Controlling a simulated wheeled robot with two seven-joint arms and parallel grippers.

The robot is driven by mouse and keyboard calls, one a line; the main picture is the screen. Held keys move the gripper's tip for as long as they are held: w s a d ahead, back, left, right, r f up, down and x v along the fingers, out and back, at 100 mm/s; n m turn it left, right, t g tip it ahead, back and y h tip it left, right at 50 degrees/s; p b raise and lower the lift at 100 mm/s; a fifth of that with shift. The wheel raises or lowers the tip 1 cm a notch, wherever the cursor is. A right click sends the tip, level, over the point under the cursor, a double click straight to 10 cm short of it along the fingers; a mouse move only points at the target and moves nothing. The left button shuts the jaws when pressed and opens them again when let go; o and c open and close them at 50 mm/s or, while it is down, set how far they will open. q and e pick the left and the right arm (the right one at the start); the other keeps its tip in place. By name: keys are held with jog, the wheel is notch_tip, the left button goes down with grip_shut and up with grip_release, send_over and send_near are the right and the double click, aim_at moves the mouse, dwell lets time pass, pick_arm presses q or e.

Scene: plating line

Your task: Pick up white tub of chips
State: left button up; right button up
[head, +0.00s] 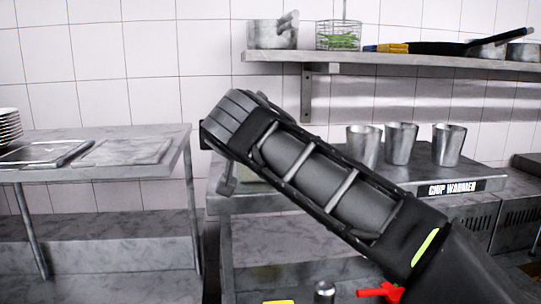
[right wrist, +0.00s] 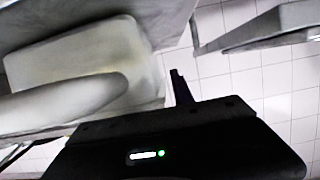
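A pale cream-white tub (right wrist: 105,55) fills the upper left of the right wrist view, tilted in the picture. A long, rounded pale shape (right wrist: 60,106) lies across its lower part; I cannot tell what it is. In the head view only a small pale part of the tub (head: 252,173) shows beneath my right forearm. My right gripper (right wrist: 178,88) is beside the tub, with one dark finger visible to the right of it. The other finger is hidden, so its opening and any contact are unclear. My left gripper is out of view.
Several metal cups (head: 400,143) stand on the steel counter labelled CHIP WARMER (head: 452,187). A wall shelf (head: 400,58) holding pans and a wire basket is above. A steel table (head: 172,170) with plates and trays stands left. A red object (head: 381,292) lies low in front.

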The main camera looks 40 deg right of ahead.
dwell(0.4)
grip_shut()
dwell(1.2)
